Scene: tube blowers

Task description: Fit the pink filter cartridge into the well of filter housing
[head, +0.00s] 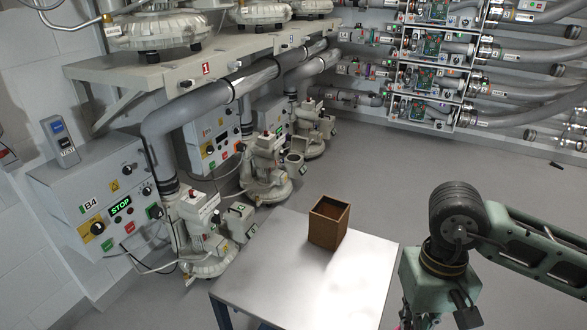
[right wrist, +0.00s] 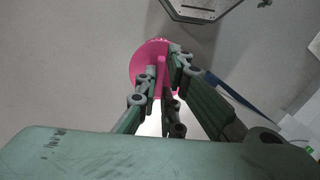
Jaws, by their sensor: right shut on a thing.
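The pink filter cartridge (right wrist: 143,60) shows in the right wrist view as a round pink end with a narrow raised grip. My right gripper (right wrist: 166,70) is shut on that grip. In the head view my right arm reaches down at the lower right, and its fingers are cut off by the bottom edge. Small grey boxes stand beside the blower units, one (head: 238,221) near the closest blower and one (head: 293,163) farther back. I cannot tell which is the filter housing, and no well is clearly visible. My left gripper is not in view.
A metal table (head: 300,282) with an open wooden box (head: 329,222) on it stands between my right arm and the blowers. A control box (head: 100,195) reading STOP hangs on the left wall. Blowers and pipes line the left side. The grey floor behind the table is clear.

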